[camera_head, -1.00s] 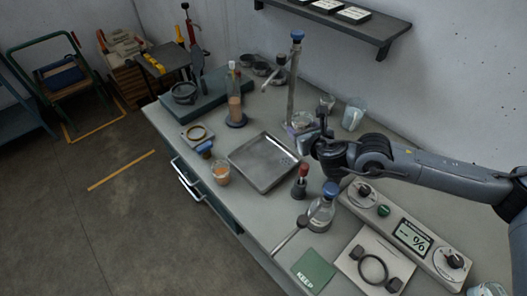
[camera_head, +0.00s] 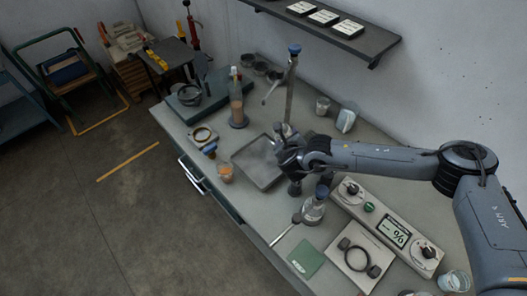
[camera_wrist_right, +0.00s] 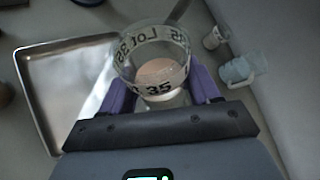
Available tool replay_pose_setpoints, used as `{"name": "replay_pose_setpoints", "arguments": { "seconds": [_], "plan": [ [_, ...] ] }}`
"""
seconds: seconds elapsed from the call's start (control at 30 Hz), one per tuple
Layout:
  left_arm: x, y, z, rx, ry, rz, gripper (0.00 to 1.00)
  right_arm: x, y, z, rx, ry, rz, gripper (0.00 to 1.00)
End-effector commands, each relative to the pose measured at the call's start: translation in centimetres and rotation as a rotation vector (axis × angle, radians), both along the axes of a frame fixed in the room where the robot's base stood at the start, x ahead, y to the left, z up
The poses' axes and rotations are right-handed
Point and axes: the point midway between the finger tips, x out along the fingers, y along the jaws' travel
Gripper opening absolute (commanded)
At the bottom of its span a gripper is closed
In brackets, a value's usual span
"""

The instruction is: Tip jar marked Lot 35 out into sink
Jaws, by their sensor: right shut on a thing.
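The clear jar marked Lot 35 (camera_wrist_right: 125,65) is in the right wrist view, mouth towards the camera, with a pale pinkish content inside. My right gripper (camera_wrist_right: 160,90) is shut on it, one purple finger on each side. In the head view my right gripper (camera_head: 281,153) is by the right side of the shallow square metal basin (camera_head: 249,166), which I take as the sink. The gripper and arm mostly hide the jar there. The basin also shows left of the jar in the right wrist view (camera_wrist_right: 40,95). My left gripper is not in view.
A tall blue-topped metal post (camera_head: 290,90) stands behind the gripper. A wall shelf (camera_head: 330,35) is above.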

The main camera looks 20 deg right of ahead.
Motion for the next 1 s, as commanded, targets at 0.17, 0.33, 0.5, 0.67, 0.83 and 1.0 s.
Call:
{"name": "replay_pose_setpoints", "arguments": {
  "seconds": [0.17,0.33,0.5,0.67,0.83,1.0],
  "plan": [
    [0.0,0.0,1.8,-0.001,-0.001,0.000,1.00,0.1,0.3,-0.3,-0.073,0.036,0.000,0.29],
    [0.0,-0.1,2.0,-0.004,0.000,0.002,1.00,0.1,0.3,-0.4,-0.090,0.043,0.000,0.29],
    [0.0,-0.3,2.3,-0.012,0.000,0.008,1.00,0.2,0.4,-0.6,-0.111,0.053,0.000,0.29],
    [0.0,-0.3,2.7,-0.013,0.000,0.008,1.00,0.2,0.4,-0.6,-0.131,0.063,0.000,0.29],
    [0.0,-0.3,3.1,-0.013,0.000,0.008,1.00,0.2,0.4,-0.7,-0.151,0.072,0.000,0.29],
    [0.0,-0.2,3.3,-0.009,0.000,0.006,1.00,0.2,0.4,-0.9,-0.171,0.083,0.000,0.29]
  ]
}}
